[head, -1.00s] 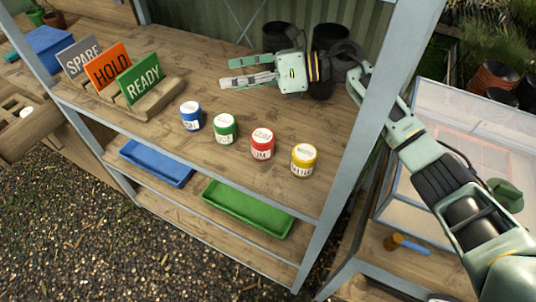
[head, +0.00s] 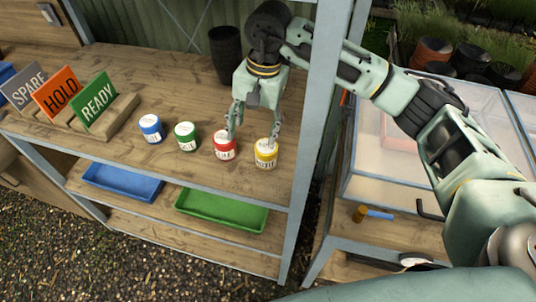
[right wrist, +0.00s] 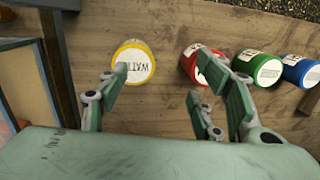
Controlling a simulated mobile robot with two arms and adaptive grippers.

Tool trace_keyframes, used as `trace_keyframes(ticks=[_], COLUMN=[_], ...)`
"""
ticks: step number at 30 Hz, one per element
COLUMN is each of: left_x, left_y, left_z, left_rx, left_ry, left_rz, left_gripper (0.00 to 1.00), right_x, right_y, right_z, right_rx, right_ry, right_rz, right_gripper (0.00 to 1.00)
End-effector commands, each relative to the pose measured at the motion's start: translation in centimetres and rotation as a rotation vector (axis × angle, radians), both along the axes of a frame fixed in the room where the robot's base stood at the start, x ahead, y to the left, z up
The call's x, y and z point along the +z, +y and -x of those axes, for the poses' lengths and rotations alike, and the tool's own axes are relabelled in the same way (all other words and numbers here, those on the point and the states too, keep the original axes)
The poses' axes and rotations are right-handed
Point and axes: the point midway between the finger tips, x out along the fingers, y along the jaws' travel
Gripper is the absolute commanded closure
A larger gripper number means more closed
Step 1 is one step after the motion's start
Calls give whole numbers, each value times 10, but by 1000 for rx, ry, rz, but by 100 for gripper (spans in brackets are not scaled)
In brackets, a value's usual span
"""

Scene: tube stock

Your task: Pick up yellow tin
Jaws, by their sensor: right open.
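The yellow tin (head: 265,155) stands upright on the upper wooden shelf, at the right end of a row of tins. It also shows in the right wrist view (right wrist: 133,60). My right gripper (head: 252,132) is open and empty, pointing down from behind the row. In the head view one finger overlaps the yellow tin's top and the other overlaps the red tin (head: 224,147). In the right wrist view, the gripper (right wrist: 163,84) has one finger by the yellow tin's edge and the others near the red tin; I cannot tell whether they touch. My left gripper is out of view.
A green tin (head: 186,136) and a blue tin (head: 151,129) stand left of the red one. Sign cards in a wooden holder (head: 110,115) are farther left. A grey shelf post (head: 318,130) rises at the right. Blue (head: 122,183) and green (head: 220,211) trays lie below.

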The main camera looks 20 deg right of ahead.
Motion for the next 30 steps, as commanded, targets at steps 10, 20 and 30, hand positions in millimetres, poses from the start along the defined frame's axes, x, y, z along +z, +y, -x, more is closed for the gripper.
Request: trace_keyframes(ticks=[10,20,30], left_x=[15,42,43], left_y=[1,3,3], left_z=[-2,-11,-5], left_rx=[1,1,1], left_ry=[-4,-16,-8], left_rz=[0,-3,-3], left_gripper=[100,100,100], right_x=[-12,-55,-71], right_y=[-30,-26,-26], right_z=[19,12,10], right_rx=[190,187,186], right_ry=[-10,-9,-15], right_rz=[152,149,149], right_gripper=[40,40,40])
